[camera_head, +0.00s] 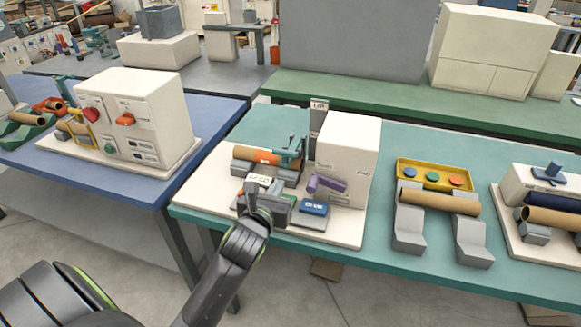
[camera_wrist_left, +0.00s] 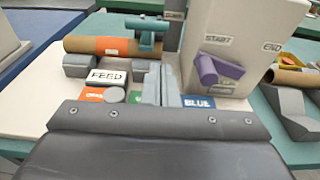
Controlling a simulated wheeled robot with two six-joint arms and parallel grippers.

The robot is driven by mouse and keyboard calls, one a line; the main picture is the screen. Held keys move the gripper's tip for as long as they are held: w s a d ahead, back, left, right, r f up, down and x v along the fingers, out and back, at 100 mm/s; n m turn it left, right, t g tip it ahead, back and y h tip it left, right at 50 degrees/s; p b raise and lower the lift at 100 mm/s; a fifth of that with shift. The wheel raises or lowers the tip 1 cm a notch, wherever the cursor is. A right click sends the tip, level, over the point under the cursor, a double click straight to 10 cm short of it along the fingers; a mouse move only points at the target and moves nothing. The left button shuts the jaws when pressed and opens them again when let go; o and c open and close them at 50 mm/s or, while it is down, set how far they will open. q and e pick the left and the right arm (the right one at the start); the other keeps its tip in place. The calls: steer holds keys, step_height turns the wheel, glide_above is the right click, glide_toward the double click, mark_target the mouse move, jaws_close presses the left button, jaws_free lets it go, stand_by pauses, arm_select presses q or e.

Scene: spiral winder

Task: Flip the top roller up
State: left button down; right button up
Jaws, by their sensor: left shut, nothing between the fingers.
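The spiral winder stands on a cream base on the teal table. Its teal top roller (camera_head: 291,157) sits down against the cardboard tube with an orange band (camera_head: 254,155); the roller also shows in the left wrist view (camera_wrist_left: 147,35). A grey post labelled UP (camera_head: 318,117) rises behind it. My left gripper (camera_head: 278,203) is shut and empty, in front of the roller and apart from it. Its closed fingers (camera_wrist_left: 160,84) point toward the roller in the left wrist view. My right gripper is not in view.
A purple lever (camera_head: 326,184) on the white machine box (camera_head: 348,150) is right of my gripper. A FEED block (camera_wrist_left: 107,77) and BLUE block (camera_head: 313,207) are close by. A tube (camera_head: 440,200) on grey stands and a yellow tray (camera_head: 404,167) are farther right.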

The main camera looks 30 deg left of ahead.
arm_select(q)
steer(key=shift+w, duration=0.1)
stand_by(0.3)
steer(key=x, duration=0.9)
steer(key=shift+w, duration=0.4)
